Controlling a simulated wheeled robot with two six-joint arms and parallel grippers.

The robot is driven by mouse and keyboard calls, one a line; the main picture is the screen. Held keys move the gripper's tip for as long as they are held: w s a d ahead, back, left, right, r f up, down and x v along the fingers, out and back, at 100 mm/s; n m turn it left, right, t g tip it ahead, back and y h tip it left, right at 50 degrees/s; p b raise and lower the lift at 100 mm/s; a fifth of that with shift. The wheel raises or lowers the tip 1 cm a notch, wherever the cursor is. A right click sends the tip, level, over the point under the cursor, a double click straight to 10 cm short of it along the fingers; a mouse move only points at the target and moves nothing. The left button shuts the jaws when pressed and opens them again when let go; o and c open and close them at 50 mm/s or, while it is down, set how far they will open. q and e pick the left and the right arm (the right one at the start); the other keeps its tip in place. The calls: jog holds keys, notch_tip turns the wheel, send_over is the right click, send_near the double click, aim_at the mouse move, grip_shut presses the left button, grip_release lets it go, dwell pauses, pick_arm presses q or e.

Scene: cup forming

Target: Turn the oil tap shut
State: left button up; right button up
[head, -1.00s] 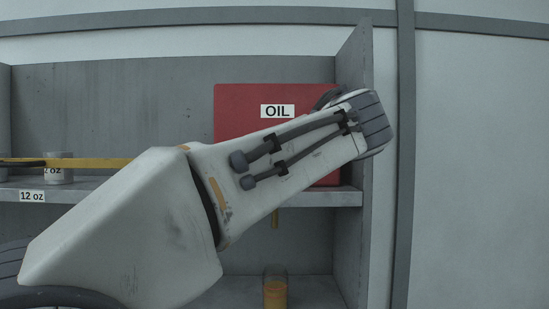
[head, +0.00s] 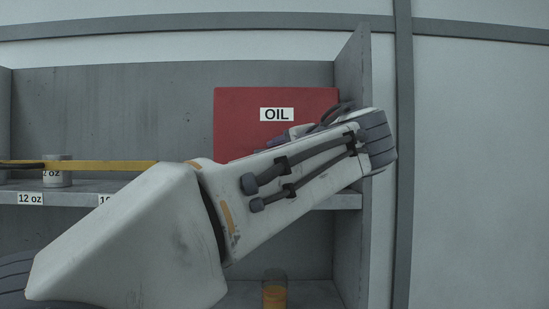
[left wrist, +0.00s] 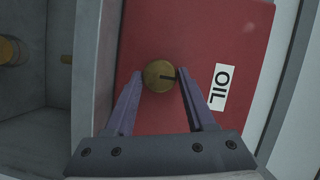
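The red oil box (head: 235,115) with its OIL label stands on the shelf in the head view. Its tap is a round brass knob (left wrist: 154,78) with a black mark pointing right in the left wrist view. The knob is hidden behind my arm in the head view. My left gripper (left wrist: 159,74) has its two purple fingers apart, one on each side of the knob. I cannot tell whether they touch it. A clear cup (head: 274,291) with amber oil stands on the lower level below the box. My right gripper is not in view.
A grey shelf (head: 345,199) carries the box, and its upright side panel (head: 352,75) is close to my left wrist. A grey can (head: 57,176) stands at left above a 12 oz label (head: 31,198).

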pick_arm(q)
jog(key=shift+o, duration=1.2)
jog(key=b+v, duration=0.2)
jog(key=v, duration=0.8)
jog(key=shift+s+b, duration=0.25)
jog(key=shift+b, duration=0.15)
jog(key=shift+d, duration=0.1)
